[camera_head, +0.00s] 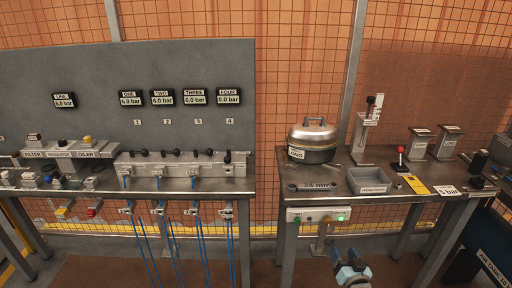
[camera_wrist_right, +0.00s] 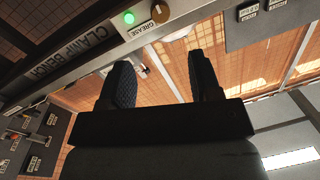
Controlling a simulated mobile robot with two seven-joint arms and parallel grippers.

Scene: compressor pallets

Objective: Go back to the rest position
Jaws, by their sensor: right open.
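My right gripper (camera_head: 352,262) is low in the head view, in front of the workbench on the right and below its top. In the right wrist view its two dark ribbed fingers (camera_wrist_right: 160,62) stand apart with nothing between them. My left gripper is not in the head view.
The right bench (camera_head: 400,193) carries a round metal pot (camera_head: 313,142), a grey tray (camera_head: 368,181) and a red-knobbed lever (camera_head: 400,160). A green-lit box (camera_head: 318,214) hangs under its front edge, above my right gripper. Blue hoses (camera_head: 230,245) hang below the left bench. A floor gap separates the benches.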

